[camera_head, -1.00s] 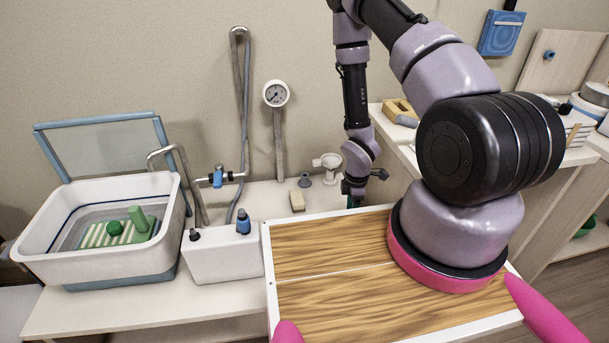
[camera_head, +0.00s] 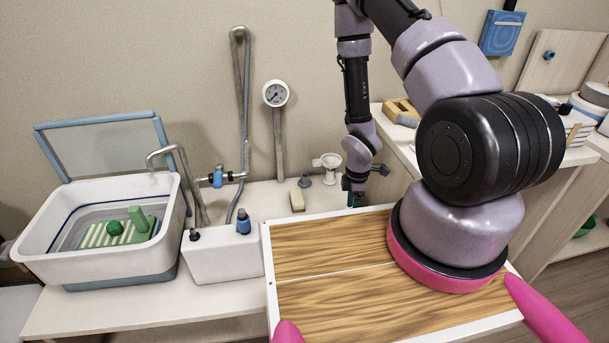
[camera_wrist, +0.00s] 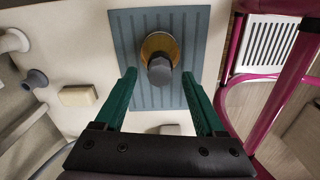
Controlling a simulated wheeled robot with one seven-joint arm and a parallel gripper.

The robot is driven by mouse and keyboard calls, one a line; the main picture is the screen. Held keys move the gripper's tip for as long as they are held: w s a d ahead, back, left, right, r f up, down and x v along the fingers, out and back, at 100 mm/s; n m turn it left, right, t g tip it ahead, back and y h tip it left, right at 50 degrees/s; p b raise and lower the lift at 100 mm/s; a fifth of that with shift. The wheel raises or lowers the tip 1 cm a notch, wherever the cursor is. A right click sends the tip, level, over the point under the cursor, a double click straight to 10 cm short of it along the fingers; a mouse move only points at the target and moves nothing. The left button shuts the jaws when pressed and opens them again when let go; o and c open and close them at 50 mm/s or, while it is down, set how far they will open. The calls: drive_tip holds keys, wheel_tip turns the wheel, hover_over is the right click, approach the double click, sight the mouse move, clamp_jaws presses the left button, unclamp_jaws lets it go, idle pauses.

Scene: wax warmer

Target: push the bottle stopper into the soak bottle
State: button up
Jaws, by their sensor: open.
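In the wrist view an amber soak bottle (camera_wrist: 158,42) stands on a blue-grey ribbed mat (camera_wrist: 200,25). A grey faceted bottle stopper (camera_wrist: 159,71) shows at its top, over the mouth. I cannot tell how deep the stopper sits. My gripper (camera_wrist: 159,74) is open, with one green finger to the left of the stopper and one to the right, and a gap on each side. In the head view my gripper (camera_head: 355,199) is small, just behind the wooden-topped table, and the bottle and stopper are not visible there.
A cream block (camera_head: 297,200) and a white funnel-like fitting (camera_head: 328,164) stand left of my gripper on the counter. The wooden-topped table (camera_head: 325,304) is bare in front. A pink frame (camera_wrist: 278,105) is at right in the wrist view.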

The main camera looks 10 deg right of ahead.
drive_tip(key=shift+r, duration=3.2)
wheel_tip(320, 180, up, 32)
drive_tip(key=w+d+m+t, duration=0.2)
drive_tip(key=m+t, duration=0.1)
drive_tip(key=m, duration=0.7)
drive_tip(key=s+a+r+m+t+y, duration=0.1)
drive_tip(key=s+a+r+m+t, duration=0.1)
drive_tip(key=s+r+m, duration=0.3)
drive_tip(key=s+a+r+m+t+y, duration=0.1)
drive_tip(key=s+r+m, duration=0.4)
drive_tip(key=r, duration=0.9)
drive_tip(key=shift+s+a+m+t, duration=0.3)
drive_tip(key=shift+s+a+t, duration=0.3)
drive_tip(key=shift+s+a, duration=0.25)
drive_tip(key=shift+d, duration=0.1)
